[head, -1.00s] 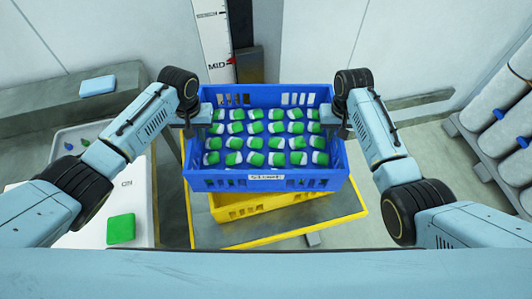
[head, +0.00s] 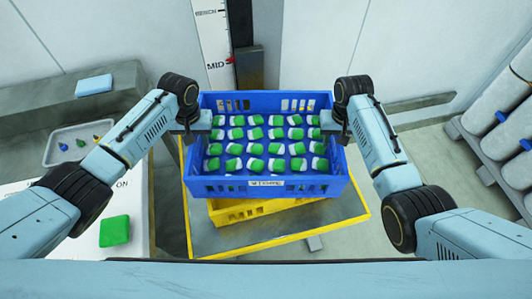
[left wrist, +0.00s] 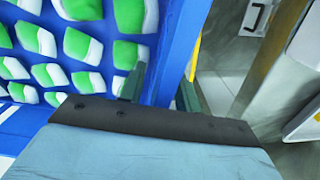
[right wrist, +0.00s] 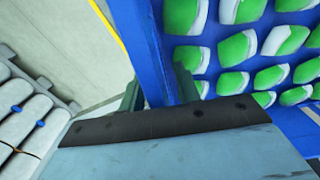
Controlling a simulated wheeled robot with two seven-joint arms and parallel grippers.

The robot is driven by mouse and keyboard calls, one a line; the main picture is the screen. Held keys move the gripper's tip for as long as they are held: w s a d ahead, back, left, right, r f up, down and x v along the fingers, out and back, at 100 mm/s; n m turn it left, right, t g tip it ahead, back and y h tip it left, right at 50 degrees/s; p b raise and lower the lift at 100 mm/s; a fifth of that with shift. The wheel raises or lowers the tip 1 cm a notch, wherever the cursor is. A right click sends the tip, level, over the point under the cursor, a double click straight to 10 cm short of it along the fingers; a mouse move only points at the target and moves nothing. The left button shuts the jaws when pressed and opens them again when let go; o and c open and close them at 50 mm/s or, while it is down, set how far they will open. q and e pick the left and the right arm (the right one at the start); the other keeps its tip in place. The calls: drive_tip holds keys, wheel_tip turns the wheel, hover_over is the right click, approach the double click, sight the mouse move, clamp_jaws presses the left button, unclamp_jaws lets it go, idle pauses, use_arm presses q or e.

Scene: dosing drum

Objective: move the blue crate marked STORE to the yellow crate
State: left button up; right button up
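The blue crate (head: 215,187) is filled with rows of green-and-white packs and has a white label on its near wall; the lettering is too small to read surely. It is above the yellow crate (head: 262,208), whose near wall shows below it; the rest is hidden. My left gripper (head: 198,125) has its fingers on both sides of the blue crate's left wall, also seen in the left wrist view (left wrist: 160,90). My right gripper (head: 335,122) has its fingers on both sides of the right wall, as the right wrist view shows (right wrist: 158,90). Both appear shut on the walls.
The yellow crate stands on a grey platform with a yellow rim (head: 280,241). A gauge post marked MID (head: 212,45) rises behind. At left are a green block (head: 115,230), a grey tray (head: 58,160) with small coloured pieces, and a blue block (head: 93,84). Grey cylinders (head: 505,140) stand at right.

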use_arm(q)
wheel_tip(320, 180, up, 12)
drive_tip(key=shift+f, duration=0.1)
use_arm(e)
wheel_tip(320, 180, up, 12)
idle(0.8)
idle(0.5)
